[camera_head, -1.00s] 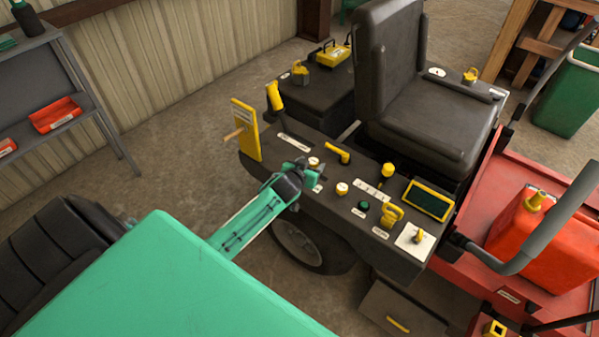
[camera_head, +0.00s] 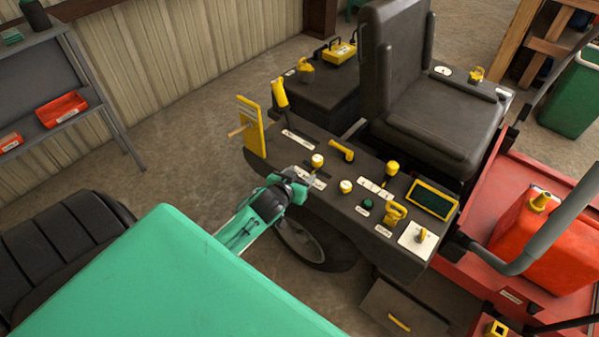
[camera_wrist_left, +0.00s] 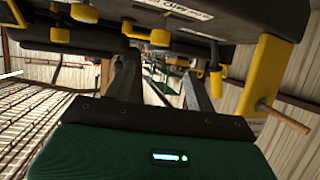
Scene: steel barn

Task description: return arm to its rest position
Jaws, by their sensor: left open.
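My left gripper (camera_head: 298,184) is open and empty, near the front edge of the black control console (camera_head: 330,205). It is next to a yellow-topped knob (camera_head: 317,161) that stands on the console. I cannot tell whether it touches the console's edge. In the left wrist view the two dark fingers (camera_wrist_left: 168,85) are spread apart with nothing between them, and the console (camera_wrist_left: 210,20) hangs across the top of the picture, rolled over. My green arm runs in from the lower left. My right gripper is not in view.
A yellow lever (camera_head: 279,93) and a yellow panel with a wooden peg (camera_head: 251,126) stand at the console's left end. The seat (camera_head: 430,110) is behind it. A red fuel can (camera_head: 540,235) is at right. Open floor (camera_head: 190,140) lies left of the console.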

